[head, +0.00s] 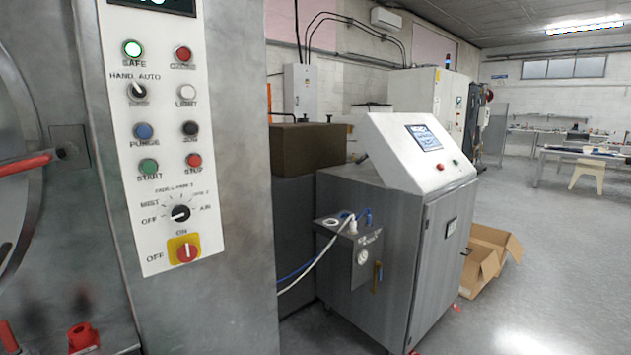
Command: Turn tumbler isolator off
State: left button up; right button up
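The likely tumbler isolator is a red rotary knob (187,252) on a yellow square plate at the bottom of the white control panel (158,180). ON is printed above it and OFF to its left. Its grip looks upright, in line with ON, though it is small in the picture. The panel is on the grey metal front of a large machine at the left. Neither of my grippers shows in the head view.
Just above the isolator is a black selector (180,213). A red handle (25,164) juts in at left. A grey cabinet (385,250) stands to the right, with open floor beyond.

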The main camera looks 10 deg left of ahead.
aim_at(187, 254)
jog(key=u, duration=1.25)
